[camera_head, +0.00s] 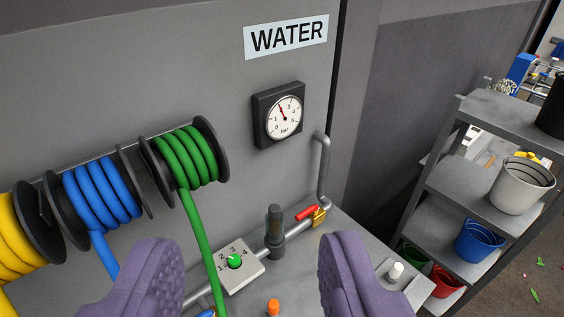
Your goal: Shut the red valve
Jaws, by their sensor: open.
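The red valve handle (307,213) is a short red lever on a brass valve body (319,216), set in a grey pipe on the bench against the wall. The lever looks roughly in line with the pipe. My gripper (246,285) shows as two purple padded fingers at the bottom of the view. It is open, with nothing between the pads touching them. The valve lies beyond the right finger, up and slightly left of its tip, and is apart from it.
A white dial plate with a green knob (235,261) and a dark upright cylinder (274,231) stand left of the valve. Green hose (200,245) hangs from a reel. A pressure gauge (284,115) and WATER sign (286,37) are above. A grey shelf (465,188) with buckets stands right.

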